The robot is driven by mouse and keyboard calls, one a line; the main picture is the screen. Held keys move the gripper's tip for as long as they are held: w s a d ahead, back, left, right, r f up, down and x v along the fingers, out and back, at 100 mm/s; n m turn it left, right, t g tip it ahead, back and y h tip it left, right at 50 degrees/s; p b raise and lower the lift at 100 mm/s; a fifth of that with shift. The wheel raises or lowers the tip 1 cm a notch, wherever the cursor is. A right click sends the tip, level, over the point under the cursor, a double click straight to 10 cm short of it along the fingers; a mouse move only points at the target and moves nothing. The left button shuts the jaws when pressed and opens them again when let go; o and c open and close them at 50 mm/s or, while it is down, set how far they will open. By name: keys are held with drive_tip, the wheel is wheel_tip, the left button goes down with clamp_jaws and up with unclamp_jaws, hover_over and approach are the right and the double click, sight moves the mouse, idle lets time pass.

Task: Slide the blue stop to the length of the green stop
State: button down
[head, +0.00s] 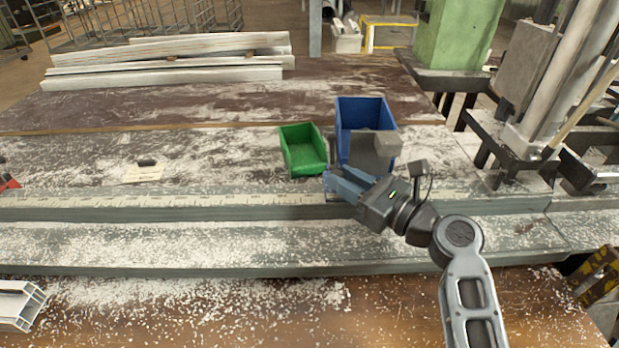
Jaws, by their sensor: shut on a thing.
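The blue stop (342,184) sits at the long rail with a pale measuring strip (210,203), right of the rail's middle. My gripper (350,186) reaches it from the lower right and is shut on it; the fingers partly cover the stop, so its exact contact with the rail is hard to see. I cannot make out a green stop in this view. The only clear small green thing is an open bin behind the rail.
A green bin (304,158) and a blue bin (364,106) stand just behind the stop, with a grey block (376,150) before the blue one. A paper (143,175) lies behind the rail at left. A white profile (18,306) lies front left. The rail's left stretch looks clear.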

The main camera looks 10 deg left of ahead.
drive_tip(key=shift+w+d, duration=0.15)
drive_tip(key=shift+d, duration=0.5)
drive_tip(key=shift+w+d, duration=0.15)
drive_tip(key=shift+d, duration=0.45)
drive_tip(key=c, duration=0.9)
unclamp_jaws()
drive_tip(key=shift+b+v, duration=0.35)
drive_tip(key=shift+v, duration=3.55)
drive_tip(key=shift+f, duration=0.1)
